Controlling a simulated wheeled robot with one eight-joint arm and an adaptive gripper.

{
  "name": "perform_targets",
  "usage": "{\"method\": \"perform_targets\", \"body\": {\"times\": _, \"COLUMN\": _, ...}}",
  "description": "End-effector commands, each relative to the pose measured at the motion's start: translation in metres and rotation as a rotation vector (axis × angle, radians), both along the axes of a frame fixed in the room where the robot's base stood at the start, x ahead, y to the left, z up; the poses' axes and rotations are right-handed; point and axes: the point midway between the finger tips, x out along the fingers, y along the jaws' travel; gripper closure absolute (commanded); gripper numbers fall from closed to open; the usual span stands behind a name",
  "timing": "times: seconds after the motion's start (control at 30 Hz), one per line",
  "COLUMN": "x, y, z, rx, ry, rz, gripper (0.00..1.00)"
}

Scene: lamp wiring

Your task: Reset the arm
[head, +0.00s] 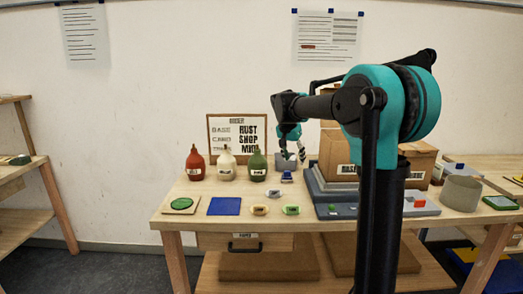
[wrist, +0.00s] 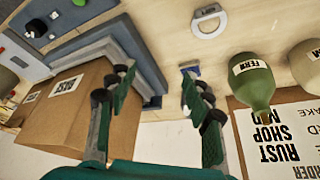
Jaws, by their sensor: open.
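My gripper (head: 292,155) hangs over the back middle of the workbench (head: 190,222), between the green bottle (head: 257,166) and the grey stepped block (head: 318,182). In the wrist view my gripper (wrist: 155,76) has its two fingers spread wide apart with nothing between them. A small blue item (head: 287,177) sits on the bench below the gripper. In the wrist view the blue item (wrist: 190,69) is by the tip of the right finger. My arm hides part of the bench's right side.
Red (head: 195,164) and cream (head: 227,164) bottles stand left of the green one, before a framed board (head: 238,130). Cardboard boxes (head: 338,155) stand right of the gripper. A green disc (head: 181,204), blue square (head: 224,206) and two small labelled pieces (head: 260,210) lie in front.

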Motion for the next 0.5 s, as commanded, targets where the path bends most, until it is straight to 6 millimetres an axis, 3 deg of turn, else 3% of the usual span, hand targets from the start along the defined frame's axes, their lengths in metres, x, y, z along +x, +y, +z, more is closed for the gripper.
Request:
{"method": "perform_targets", "body": {"times": 0.27, "x": -0.032, "y": -0.014, "z": -0.022, "rx": 0.006, "ry": 0.013, "rz": 0.060, "gripper": 0.49}}
{"method": "perform_targets", "body": {"times": 0.5, "x": -0.081, "y": -0.030, "z": -0.056, "rx": 0.011, "ry": 0.026, "rz": 0.151, "gripper": 0.49}}
